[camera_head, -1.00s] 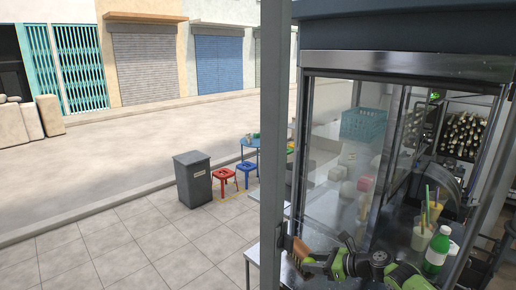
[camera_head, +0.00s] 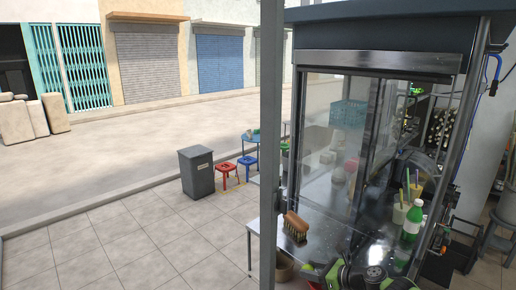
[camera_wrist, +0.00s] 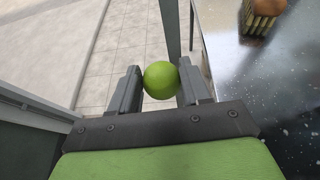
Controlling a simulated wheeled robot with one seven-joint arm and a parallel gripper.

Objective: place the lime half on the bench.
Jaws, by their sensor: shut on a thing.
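The lime half (camera_wrist: 160,80) is bright green and round in the wrist view. It sits between the two dark fingers of my gripper (camera_wrist: 160,84), which are shut on it. Its cut face does not show. Paving shows below it in that view, left of the bench edge. The dark, speckled bench top (camera_wrist: 228,75) lies to the right of the gripper and apart from the lime. In the head view the bench top (camera_head: 345,232) runs behind the glass, and my gripper (camera_head: 312,272) is low in the picture, partly cut off by the bottom edge.
A wooden brush (camera_head: 296,226) stands on the bench near its left edge; it also shows in the wrist view (camera_wrist: 263,12). Drink cups (camera_head: 399,213) and a green bottle (camera_head: 412,222) stand farther right. A grey post (camera_head: 270,140) rises at the left. Bare bench lies between brush and cups.

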